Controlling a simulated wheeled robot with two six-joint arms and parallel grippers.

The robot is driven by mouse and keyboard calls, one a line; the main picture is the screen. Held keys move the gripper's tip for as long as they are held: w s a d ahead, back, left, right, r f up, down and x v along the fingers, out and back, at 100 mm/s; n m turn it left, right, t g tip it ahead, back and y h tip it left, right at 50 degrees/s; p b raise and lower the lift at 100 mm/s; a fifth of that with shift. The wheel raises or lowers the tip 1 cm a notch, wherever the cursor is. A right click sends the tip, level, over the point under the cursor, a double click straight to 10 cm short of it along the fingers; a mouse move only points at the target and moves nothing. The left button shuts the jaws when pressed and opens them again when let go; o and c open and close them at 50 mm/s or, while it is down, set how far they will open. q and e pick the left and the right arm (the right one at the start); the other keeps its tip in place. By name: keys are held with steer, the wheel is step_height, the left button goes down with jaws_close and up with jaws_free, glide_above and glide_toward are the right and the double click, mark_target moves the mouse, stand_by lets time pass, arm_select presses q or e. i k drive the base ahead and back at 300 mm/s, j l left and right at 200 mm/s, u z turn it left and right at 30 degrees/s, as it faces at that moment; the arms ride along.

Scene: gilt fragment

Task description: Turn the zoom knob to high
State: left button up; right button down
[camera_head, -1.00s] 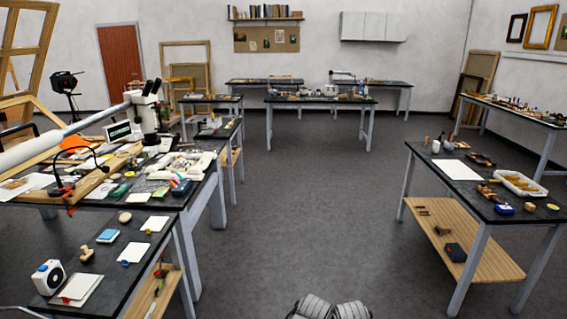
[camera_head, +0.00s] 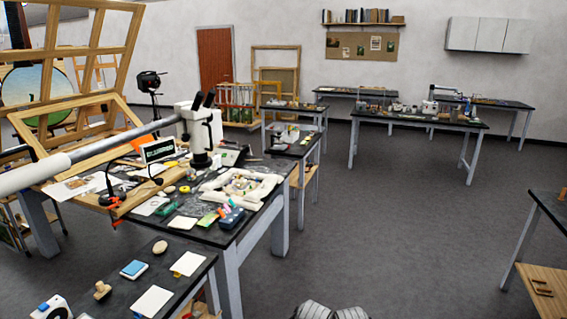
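A white stereo microscope (camera_head: 201,128) with black eyepieces is mounted at the end of a long grey boom arm (camera_head: 100,152) above the cluttered table on the left. The zoom knob is too small to make out at this distance. Neither of my grippers shows in the head view. Only a grey ribbed part, which may be mine, shows at the bottom edge.
The dark-topped left table (camera_head: 228,236) holds papers, bottles and a white padded ring (camera_head: 240,186). A nearer table (camera_head: 180,285) stands at the lower left. Another table (camera_head: 549,205) is at the right edge. The grey floor (camera_head: 400,240) between them is clear.

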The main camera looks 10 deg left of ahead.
mark_target(185, 137)
steer(key=i+l+u, duration=0.15)
steer(key=i+u, duration=0.3)
steer(key=i+l+u, duration=0.25)
steer(key=i+u, duration=0.2)
steer(key=i+l+u, duration=0.4)
steer(key=k, duration=0.1)
